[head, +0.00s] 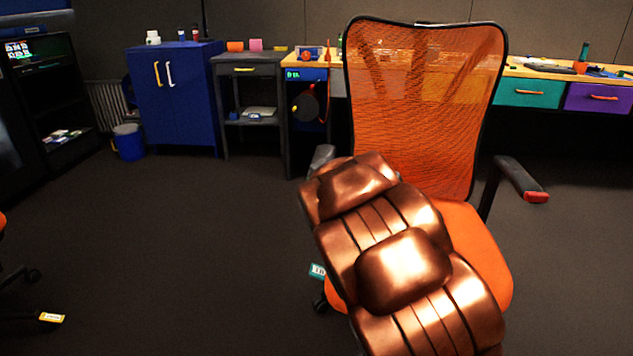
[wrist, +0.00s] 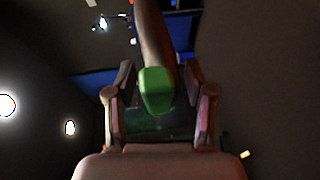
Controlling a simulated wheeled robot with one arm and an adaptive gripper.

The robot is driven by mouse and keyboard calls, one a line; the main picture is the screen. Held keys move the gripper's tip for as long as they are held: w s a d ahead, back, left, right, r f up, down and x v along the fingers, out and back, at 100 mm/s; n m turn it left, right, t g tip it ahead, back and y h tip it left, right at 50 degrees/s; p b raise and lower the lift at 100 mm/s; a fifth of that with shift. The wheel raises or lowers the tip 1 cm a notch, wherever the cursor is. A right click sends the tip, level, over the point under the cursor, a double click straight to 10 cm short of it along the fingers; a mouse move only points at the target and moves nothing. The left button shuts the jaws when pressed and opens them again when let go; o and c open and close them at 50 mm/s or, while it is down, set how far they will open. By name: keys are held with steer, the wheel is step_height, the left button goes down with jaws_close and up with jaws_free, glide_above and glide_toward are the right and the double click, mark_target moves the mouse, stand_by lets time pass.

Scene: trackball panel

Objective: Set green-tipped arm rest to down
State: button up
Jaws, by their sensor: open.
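The green-tipped arm rest (wrist: 157,88) shows in the wrist view as a dark bar with a green end, pointing toward the camera. My gripper (wrist: 160,75) is open, one finger on each side of the green end; I cannot tell whether they touch it. In the head view an orange mesh office chair (head: 425,100) stands at the right of centre. A grey piece of its left arm rest (head: 320,158) shows, but my copper arm hides the green tip and my gripper. I cannot tell the arm rest's angle.
The chair's other arm rest has a red tip (head: 536,197). A workbench with a teal drawer (head: 528,93) and a purple drawer (head: 598,97) runs behind the chair. A blue cabinet (head: 175,100) and a blue bin (head: 129,143) stand at the left. The left floor is mostly clear.

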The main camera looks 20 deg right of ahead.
steer(key=s, duration=0.7)
steer(key=shift+s+a+r, duration=0.15)
steer(key=shift+a+r, duration=0.05)
steer(key=shift+r, duration=0.1)
steer(key=s+d+r+m+g+h+p, duration=0.25)
steer(key=s+r+m+g+p, duration=0.55)
steer(key=s+r+p, duration=0.7)
steer(key=s+a+r+m+g+y+p, duration=0.1)
steer(key=s+a+r+m+g+p, duration=0.2)
steer(key=s, duration=0.7)
steer(key=s+a+r+m+g+y+p, duration=0.1)
steer(key=s+a+r+m+g+p, duration=0.2)
steer(key=s+r+p, duration=0.5)
steer(key=s+a+r+m+g+y+p, duration=0.1)
steer(key=s+a+r+m+g+p, duration=0.1)
steer(key=s+p, duration=1)
step_height(320, 180, up, 4)
steer(key=s+a+g, duration=0.1)
steer(key=g, duration=0.1)
steer(key=shift+s+a+f+m+g+y, duration=0.2)
steer(key=shift+a+m+g+y, duration=0.1)
steer(key=shift+a+m+y, duration=0.1)
steer(key=shift+w, duration=0.1)
steer(key=shift+c, duration=0.3)
